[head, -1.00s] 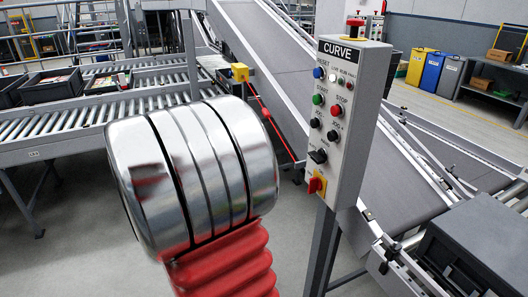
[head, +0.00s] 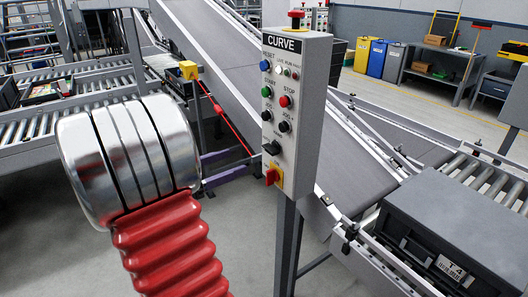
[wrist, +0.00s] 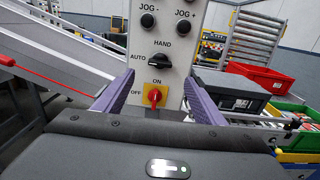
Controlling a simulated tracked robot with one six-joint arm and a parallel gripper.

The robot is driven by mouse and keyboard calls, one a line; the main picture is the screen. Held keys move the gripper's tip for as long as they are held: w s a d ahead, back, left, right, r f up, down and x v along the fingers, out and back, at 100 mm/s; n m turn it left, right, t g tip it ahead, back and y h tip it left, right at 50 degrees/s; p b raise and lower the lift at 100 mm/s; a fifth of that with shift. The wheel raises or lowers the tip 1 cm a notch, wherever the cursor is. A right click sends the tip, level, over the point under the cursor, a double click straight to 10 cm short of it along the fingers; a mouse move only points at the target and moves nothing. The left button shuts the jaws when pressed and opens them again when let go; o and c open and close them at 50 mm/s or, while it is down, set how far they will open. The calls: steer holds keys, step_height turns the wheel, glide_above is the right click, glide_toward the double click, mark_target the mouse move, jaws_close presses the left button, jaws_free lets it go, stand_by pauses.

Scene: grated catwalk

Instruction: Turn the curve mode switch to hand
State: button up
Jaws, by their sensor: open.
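The curve mode switch (wrist: 158,60) is a black knob on the grey CURVE panel (head: 300,110). In the wrist view AUTO is printed on its left and HAND above it. Its handle lies roughly sideways, towards AUTO. The switch also shows in the head view (head: 272,147), above the red and yellow switch (head: 273,176). My gripper (wrist: 159,78) is open, its two purple fingers apart in front of the panel, one on each side. The knob shows between and a little above the fingertips, with nothing gripped. I cannot tell the exact gap to the panel.
The red ON/OFF switch on its yellow plate (wrist: 154,96) sits just below the knob, also between the fingers. Black JOG buttons (wrist: 148,21) are above. A red emergency button (head: 297,14) tops the panel. Conveyors (head: 340,150) and a dark case (head: 455,225) stand behind and right.

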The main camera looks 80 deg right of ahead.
mark_target(267, 150)
steer(key=x, duration=1.2)
steer(key=shift+a, duration=0.1)
steer(key=shift+c, duration=0.6)
steer(key=c, duration=0.9)
